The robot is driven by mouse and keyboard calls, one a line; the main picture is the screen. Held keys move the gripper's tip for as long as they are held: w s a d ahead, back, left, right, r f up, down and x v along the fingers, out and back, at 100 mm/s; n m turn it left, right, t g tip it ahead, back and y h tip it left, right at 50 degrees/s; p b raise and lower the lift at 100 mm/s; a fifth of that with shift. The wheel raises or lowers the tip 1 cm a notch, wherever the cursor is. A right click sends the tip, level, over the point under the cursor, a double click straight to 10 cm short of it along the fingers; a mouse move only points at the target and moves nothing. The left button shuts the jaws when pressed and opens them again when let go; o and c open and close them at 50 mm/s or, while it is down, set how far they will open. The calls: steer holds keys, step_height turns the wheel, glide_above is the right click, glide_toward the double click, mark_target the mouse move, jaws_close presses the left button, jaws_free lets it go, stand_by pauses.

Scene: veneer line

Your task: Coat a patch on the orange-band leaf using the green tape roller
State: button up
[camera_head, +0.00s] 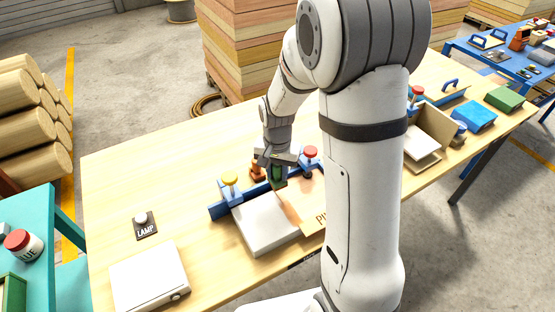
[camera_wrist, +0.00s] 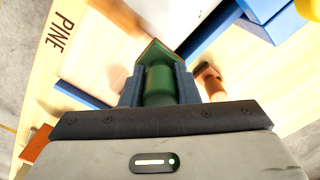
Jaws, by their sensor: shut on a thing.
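My gripper (camera_head: 277,163) is shut on the green tape roller (camera_head: 279,179) and holds it pointing down over the pale wooden leaf (camera_head: 293,205). The wrist view shows the roller (camera_wrist: 158,82) between both fingers, its pointed green end forward. The leaf (camera_wrist: 95,45) there bears the word PINE. I cannot tell whether the roller touches the leaf. My arm covers the leaf's right part in the head view, and no orange band shows clearly on it. A blue rail (camera_head: 250,193) runs behind the leaf.
A yellow-knobbed clamp (camera_head: 230,190) and a red-knobbed clamp (camera_head: 310,156) stand at the rail. A grey block (camera_head: 265,224) lies left of the leaf. An orange-brown tool (camera_head: 258,171) stands behind the rail. A lamp switch (camera_head: 145,225) and white box (camera_head: 150,278) are left. The table's back left is clear.

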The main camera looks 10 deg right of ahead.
steer(key=shift+r+p, duration=0.65)
steer(key=shift+r, duration=0.75)
steer(key=shift+f, duration=0.1)
